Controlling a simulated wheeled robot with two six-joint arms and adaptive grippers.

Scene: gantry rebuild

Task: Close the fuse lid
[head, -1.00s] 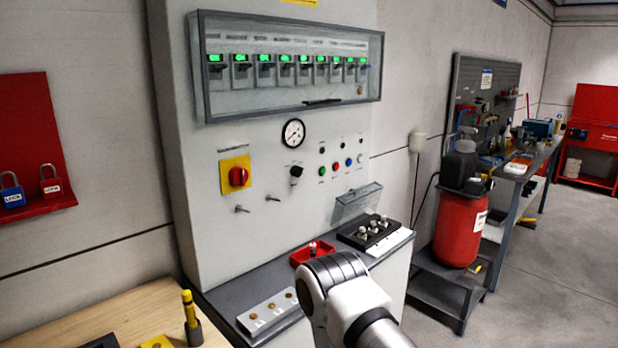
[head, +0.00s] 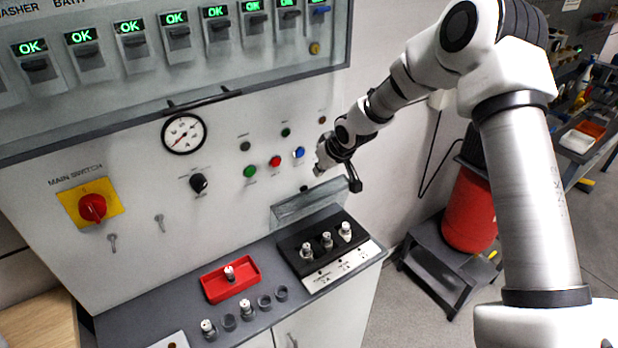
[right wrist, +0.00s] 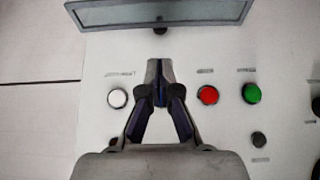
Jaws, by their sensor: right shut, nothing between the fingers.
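The fuse lid (head: 308,203) is a clear panel with a grey frame. It stands raised at the back edge of the black fuse block (head: 296,262), against the cabinet front. Three white-topped fuses (head: 327,240) stand uncovered in the block. My right gripper (head: 320,168) is shut and empty in front of the panel, just above the lid and right of the push buttons. In the right wrist view the shut fingers (right wrist: 160,88) point at the panel, apart from the lid (right wrist: 165,14), which lies along the top edge. My left gripper is not in view.
A red tray (head: 215,294) with one fuse lies left of the block. Grey sockets (head: 265,303) stand in front of it. A yellow-backed main switch (head: 92,207) is at left. A red cylinder (head: 466,222) stands on the right.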

